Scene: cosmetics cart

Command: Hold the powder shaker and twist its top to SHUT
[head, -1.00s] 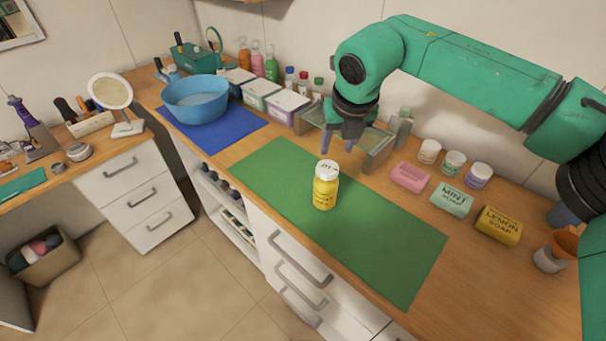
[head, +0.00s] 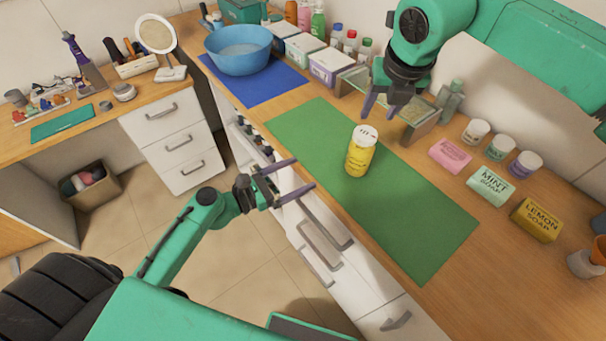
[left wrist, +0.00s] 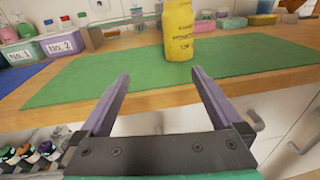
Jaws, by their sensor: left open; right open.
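The powder shaker (head: 360,156) is a yellow bottle with a white top, standing upright on the green mat (head: 420,228). Its yellow body also shows in the left wrist view (left wrist: 179,32), where its top is cut off. My left gripper (head: 296,174) is open and empty, in front of the counter's front edge and to the left of the shaker. In the left wrist view the fingers (left wrist: 160,82) point toward the shaker, apart from it. My right gripper (head: 387,108) is open and empty, above the counter behind the shaker. I cannot read the top's setting.
Pink soap (head: 450,155), mint soap (head: 490,186) and lemon soap (head: 537,219) lie right of the mat, with small jars behind. A blue bowl (head: 239,60) stands on a blue mat at the back left. Drawer handles (head: 325,222) jut out below the counter edge.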

